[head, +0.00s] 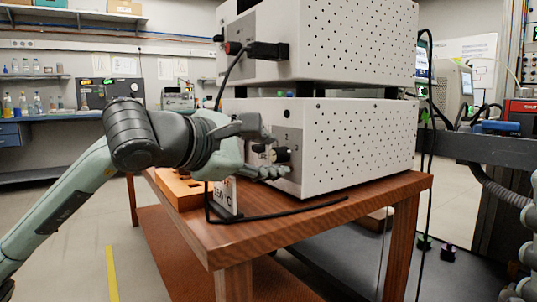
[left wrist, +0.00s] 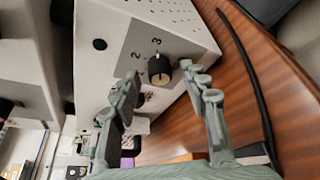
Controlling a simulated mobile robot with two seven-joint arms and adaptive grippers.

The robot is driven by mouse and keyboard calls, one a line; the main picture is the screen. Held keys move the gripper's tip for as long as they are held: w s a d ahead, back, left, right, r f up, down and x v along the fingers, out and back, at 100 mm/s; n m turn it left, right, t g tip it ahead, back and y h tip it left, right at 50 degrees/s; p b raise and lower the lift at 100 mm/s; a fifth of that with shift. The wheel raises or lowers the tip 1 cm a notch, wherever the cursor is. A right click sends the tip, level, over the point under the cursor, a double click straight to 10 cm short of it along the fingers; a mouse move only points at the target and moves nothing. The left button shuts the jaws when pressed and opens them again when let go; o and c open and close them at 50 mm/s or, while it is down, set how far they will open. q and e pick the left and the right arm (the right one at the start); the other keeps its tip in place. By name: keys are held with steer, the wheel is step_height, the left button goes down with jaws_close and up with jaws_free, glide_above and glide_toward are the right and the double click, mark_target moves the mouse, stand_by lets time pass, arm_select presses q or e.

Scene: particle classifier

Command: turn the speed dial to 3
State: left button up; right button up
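The speed dial (left wrist: 159,68) is a small black round knob on the front panel of the lower white box (head: 345,135). The numerals 2 and 3 are printed beside it. In the left wrist view a pale mark on the knob appears to point toward the 3. The dial also shows in the head view (head: 282,154), close to my fingers. My left gripper (left wrist: 165,82) is open, with one finger on each side of the dial and a gap to it on both sides. I cannot tell its exact distance from the panel. My right gripper is not in view.
A second white box (head: 345,45) with a cable plugged into its front stands above the lower one. Both are on a wooden table (head: 330,215). An orange rack (head: 178,188) sits at the table's left, and a black cable (head: 285,212) lies along the tabletop.

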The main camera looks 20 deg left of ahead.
arm_select(q)
steer(key=shift+s+a, duration=0.1)
steer(key=shift+s, duration=0.05)
steer(key=v, duration=0.7)
steer(key=shift+s, duration=0.1)
stand_by(0.4)
